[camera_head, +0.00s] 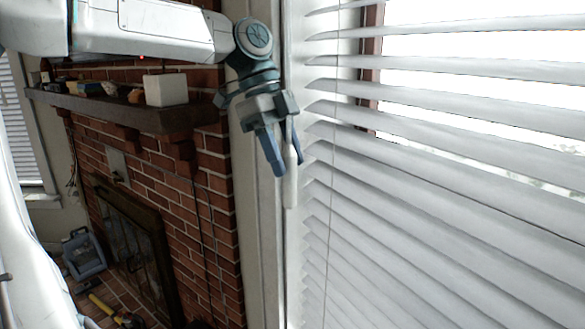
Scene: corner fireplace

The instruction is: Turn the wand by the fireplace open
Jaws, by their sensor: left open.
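The wand (290,185) is a slim white rod hanging upright at the left edge of the white window blind (430,190). My left gripper (285,165) reaches in from the upper left and points down at the wand. The blind's slats are tilted, with bright gaps between the upper ones. My right gripper is not in view.
A brick fireplace (190,215) stands left of the window, with a dark mantel (140,115) carrying a white box (166,90) and small items. A grey-blue case (83,255) and a yellow-handled tool (103,303) lie on the floor. A white window frame stands close beside the gripper.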

